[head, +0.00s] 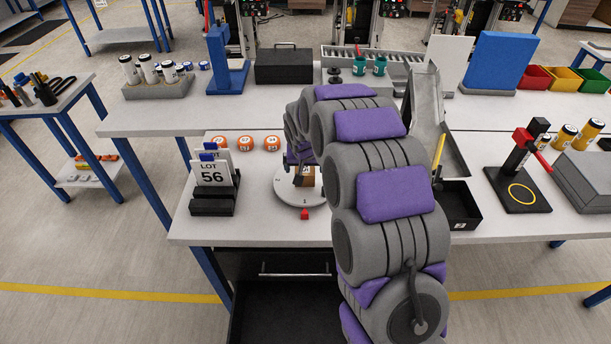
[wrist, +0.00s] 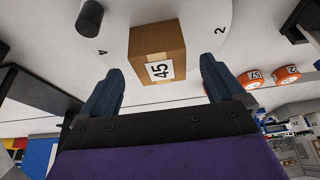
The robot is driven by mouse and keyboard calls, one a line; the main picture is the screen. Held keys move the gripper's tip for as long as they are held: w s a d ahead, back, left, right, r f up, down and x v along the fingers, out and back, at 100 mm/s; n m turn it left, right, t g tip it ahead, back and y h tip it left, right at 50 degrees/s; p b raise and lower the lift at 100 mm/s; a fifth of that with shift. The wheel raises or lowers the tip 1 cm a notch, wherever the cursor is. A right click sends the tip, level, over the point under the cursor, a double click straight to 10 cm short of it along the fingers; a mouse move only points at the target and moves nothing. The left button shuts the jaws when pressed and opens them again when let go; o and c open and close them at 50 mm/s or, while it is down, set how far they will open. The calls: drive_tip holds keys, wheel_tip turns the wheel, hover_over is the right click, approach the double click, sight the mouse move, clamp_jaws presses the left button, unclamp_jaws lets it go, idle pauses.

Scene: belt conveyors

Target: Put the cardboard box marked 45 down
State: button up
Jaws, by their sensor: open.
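The cardboard box marked 45 (wrist: 158,52) is brown with a white label. In the wrist view it rests on the round white turntable (wrist: 205,22), between the numbers 4 and 2. My gripper (wrist: 162,78) is open, with one finger on each side of the box's near end and a visible gap to each side.
Several orange rolls (head: 245,144) stand behind the turntable. A card holder marked LOT 56 (head: 213,203) stands to its left, and a red marker (head: 305,214) at its front. A black tray (head: 461,205) lies right of my arm. Bare tabletop (head: 262,232) shows in front.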

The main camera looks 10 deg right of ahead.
sight(305, 169)
drive_tip(key=b+x, duration=0.1)
drive_tip(key=x, duration=0.2)
drive_tip(key=shift+w+f, duration=0.15)
drive_tip(key=shift+f, duration=0.2)
drive_tip(key=shift+w+f, duration=0.2)
drive_tip(key=shift+f, duration=0.25)
drive_tip(key=shift+a, duration=0.1)
drive_tip(key=shift+r, duration=0.1)
drive_tip(key=c, duration=1.2)
drive_tip(key=shift+r, duration=0.1)
